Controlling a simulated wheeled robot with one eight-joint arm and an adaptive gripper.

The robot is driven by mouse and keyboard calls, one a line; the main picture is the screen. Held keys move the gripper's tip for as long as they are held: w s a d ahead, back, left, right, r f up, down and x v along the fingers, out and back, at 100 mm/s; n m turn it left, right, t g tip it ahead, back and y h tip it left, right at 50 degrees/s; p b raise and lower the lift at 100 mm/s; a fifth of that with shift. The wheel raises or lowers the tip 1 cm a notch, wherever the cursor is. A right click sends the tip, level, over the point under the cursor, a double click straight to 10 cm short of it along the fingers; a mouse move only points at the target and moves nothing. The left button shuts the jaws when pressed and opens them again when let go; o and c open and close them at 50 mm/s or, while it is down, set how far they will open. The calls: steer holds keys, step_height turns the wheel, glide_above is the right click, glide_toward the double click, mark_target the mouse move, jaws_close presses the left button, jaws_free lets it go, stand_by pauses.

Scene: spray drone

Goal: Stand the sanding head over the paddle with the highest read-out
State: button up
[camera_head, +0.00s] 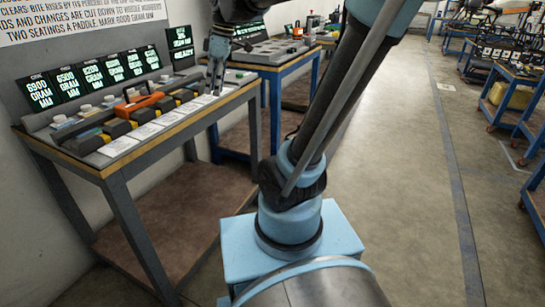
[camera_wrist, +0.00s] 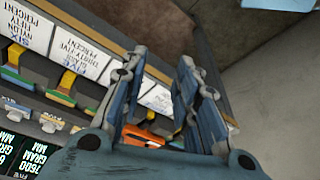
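An orange-bodied tool (camera_head: 137,104), which looks like the sanding head, lies on the row of dark paddles (camera_head: 117,127) on the bench. It also shows low between my fingers in the wrist view (camera_wrist: 143,138). Green read-outs stand behind; I read 6900 on the leftmost (camera_head: 42,92), then 6500 (camera_head: 68,82) and 8200 (camera_head: 93,74). The farther ones are too small to read there. One in the wrist view (camera_wrist: 34,152) seems to read 7600. My gripper (camera_head: 215,90) points down over the bench's right end, its fingers apart and empty in the wrist view (camera_wrist: 163,75).
White printed cards (camera_head: 119,146) lie along the bench's front edge. A separate display (camera_head: 181,46) reads READY. A second blue-framed bench (camera_head: 270,55) with equipment stands beyond. The floor (camera_head: 395,180) to the right is clear; blue carts (camera_head: 510,105) line the far right.

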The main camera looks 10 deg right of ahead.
steer(key=s+d+f+m+h, duration=0.1)
steer(key=s+d+f+m, duration=0.6)
steer(key=f, duration=0.3)
steer(key=s+d+f+m+t+h, duration=0.1)
steer(key=s+d+f+m+h, duration=0.1)
steer(key=s+d+f+m, duration=0.5)
step_height(320, 180, down, 3)
steer(key=shift+s+d+f+m+t, duration=0.1)
steer(key=shift+s+d+m+t, duration=0.25)
steer(key=shift+s+d, duration=0.4)
steer(key=shift+w, duration=0.1)
steer(key=shift+w+f, duration=0.2)
steer(key=shift+w, duration=0.25)
steer(key=shift+c, duration=0.6)
